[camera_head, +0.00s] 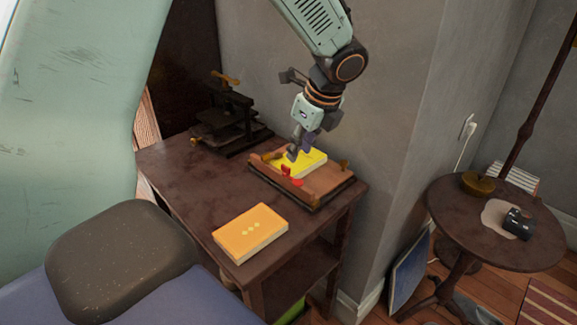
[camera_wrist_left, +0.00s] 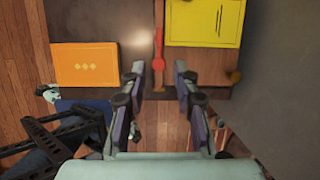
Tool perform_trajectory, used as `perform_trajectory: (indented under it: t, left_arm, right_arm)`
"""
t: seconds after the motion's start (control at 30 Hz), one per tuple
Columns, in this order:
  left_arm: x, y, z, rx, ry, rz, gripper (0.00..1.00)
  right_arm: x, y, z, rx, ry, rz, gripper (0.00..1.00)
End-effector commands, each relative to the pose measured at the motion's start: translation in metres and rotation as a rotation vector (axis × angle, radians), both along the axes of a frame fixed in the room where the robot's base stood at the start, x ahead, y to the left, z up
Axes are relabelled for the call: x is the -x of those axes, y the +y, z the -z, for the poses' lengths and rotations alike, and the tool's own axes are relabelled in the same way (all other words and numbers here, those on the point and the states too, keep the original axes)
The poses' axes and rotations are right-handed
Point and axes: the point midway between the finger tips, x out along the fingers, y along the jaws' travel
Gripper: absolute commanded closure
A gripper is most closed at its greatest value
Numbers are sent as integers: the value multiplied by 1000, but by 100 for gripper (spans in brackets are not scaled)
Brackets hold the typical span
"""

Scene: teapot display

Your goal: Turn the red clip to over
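The red clip (camera_head: 287,171) sits at the near-left edge of a wooden board (camera_head: 325,180), beside a yellow booklet (camera_head: 312,163). In the left wrist view the red clip (camera_wrist_left: 158,48) is a narrow upright strip with a round lower end, just left of the yellow booklet (camera_wrist_left: 205,22). My left gripper (camera_head: 296,152) hangs over the board in the head view, close to the clip. In the wrist view its two fingers (camera_wrist_left: 158,74) are apart, with the clip's lower end showing ahead between them. Contact cannot be told. My right gripper does not show.
An orange book (camera_head: 250,232) lies on the dark table (camera_head: 200,185), left of the board. A black press (camera_head: 232,120) stands at the back. A grey wall is right of the table. A round table (camera_head: 470,235) holds a bowl and a dark cup.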

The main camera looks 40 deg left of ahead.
Motion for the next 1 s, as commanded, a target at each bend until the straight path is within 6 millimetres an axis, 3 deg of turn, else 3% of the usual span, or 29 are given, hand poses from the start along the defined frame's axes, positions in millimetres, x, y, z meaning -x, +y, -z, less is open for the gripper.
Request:
perform_trajectory:
  t: [0.17,0.6,1.0]
  left_arm:
    - [0,11,-7,-39,31,36,70]
    - [-2,34,52,-36,31,35,70]
    - [-3,38,61,-37,29,35,70]
  right_arm:
    - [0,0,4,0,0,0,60]
    - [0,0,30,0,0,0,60]
    - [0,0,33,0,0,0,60]
